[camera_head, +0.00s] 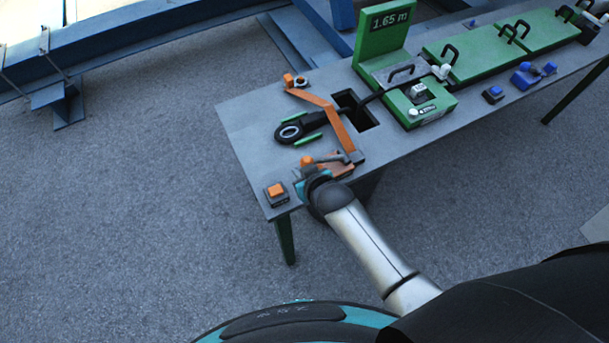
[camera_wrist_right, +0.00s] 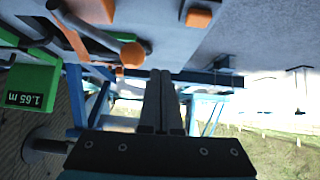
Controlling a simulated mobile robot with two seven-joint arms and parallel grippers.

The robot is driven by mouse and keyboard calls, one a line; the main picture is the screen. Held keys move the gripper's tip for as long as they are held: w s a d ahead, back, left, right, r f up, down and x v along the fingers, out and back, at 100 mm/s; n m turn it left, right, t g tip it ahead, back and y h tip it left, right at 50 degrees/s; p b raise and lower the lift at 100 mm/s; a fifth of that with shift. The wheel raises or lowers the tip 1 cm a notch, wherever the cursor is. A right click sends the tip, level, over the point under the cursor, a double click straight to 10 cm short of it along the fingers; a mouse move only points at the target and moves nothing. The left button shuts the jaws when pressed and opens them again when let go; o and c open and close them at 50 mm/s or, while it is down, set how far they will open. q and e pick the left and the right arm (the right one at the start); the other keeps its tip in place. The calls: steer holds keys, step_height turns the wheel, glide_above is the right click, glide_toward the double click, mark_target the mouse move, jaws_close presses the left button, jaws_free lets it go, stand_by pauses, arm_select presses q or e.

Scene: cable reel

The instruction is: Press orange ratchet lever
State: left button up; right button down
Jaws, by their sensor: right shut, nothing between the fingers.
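The ratchet lever is a grey bar with an orange knob (camera_head: 307,161) on its end, at the near left part of the bench. The knob also shows in the right wrist view (camera_wrist_right: 132,54), left of and above my fingertips. My right gripper (camera_wrist_right: 161,75) is shut and empty, with its two fingers together. In the head view, my right wrist hides most of the gripper, which is at the bench's near edge close to the knob. I cannot tell whether the fingers touch the lever. My left gripper is not in view.
An orange button on a dark box (camera_head: 275,192) sits at the bench corner, left of my right gripper. A long orange arm (camera_head: 320,101) crosses the bench behind the lever. A green cable meter (camera_head: 420,103) and a green display reading 1.65 m (camera_head: 385,22) stand farther right.

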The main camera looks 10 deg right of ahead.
steer(key=a+p+v, duration=0.1)
steer(key=v, duration=0.5)
steer(key=shift+s+d+r, duration=0.15)
steer(key=shift+s+r, duration=0.15)
steer(key=shift+s, duration=0.05)
stand_by(0.5)
steer(key=d+f+t+y+b, duration=0.3)
steer(key=t+b, duration=0.6)
steer(key=b, duration=1.4)
steer(key=shift+d+f+m, duration=0.4)
steer(key=shift+d+f, duration=0.2)
steer(key=shift+d, duration=0.8)
steer(key=shift+w, duration=0.1)
